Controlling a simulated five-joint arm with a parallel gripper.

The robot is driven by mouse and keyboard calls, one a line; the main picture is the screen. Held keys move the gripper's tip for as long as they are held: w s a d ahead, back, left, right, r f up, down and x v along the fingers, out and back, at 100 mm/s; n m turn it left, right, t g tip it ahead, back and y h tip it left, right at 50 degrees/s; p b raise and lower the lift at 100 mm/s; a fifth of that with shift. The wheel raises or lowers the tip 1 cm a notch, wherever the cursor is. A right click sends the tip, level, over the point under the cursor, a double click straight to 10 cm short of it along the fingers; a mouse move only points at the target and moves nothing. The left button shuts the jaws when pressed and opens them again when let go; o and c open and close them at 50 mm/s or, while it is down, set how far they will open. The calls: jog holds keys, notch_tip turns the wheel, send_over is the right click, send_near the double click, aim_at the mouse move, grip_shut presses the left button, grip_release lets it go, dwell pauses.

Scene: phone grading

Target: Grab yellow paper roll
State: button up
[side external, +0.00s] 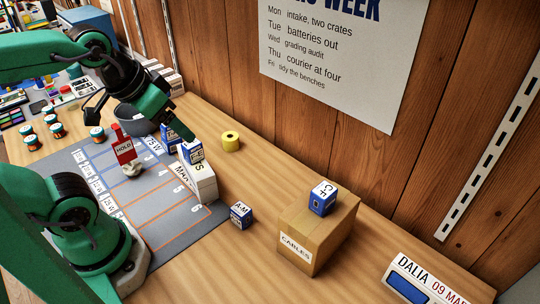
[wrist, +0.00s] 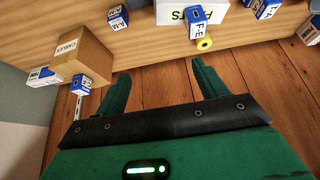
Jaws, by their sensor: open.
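The yellow paper roll (side external: 230,141) stands on the wooden bench near the wall, right of the white box in the side view. It also shows in the wrist view (wrist: 204,44), just beyond the tip of the right-hand finger. My gripper (side external: 184,131) is above the bench in the side view, left of the roll and close to the small blue-and-white box on the white box. In the wrist view my gripper (wrist: 160,72) has its two green fingers spread apart with nothing between them. It looks apart from the roll.
The white box (side external: 201,182) carries a small blue-and-white box (side external: 192,151). A cardboard box (side external: 322,238) marked CABLES stands to the right with another blue-and-white box (side external: 322,197) on top. A small box (side external: 241,214) lies between. Bench around the roll's right side is clear.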

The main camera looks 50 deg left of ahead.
jog(key=shift+w, duration=0.15)
jog(key=m+g, duration=0.5)
jog(key=m, duration=0.2)
send_over(229, 136)
jog(key=f, duration=1.5)
jog(key=shift+d+f, duration=0.2)
jog(key=shift+a+f+m+g, duration=0.2)
jog(key=shift+f+m+g, duration=0.1)
jog(key=shift+f, duration=1.45)
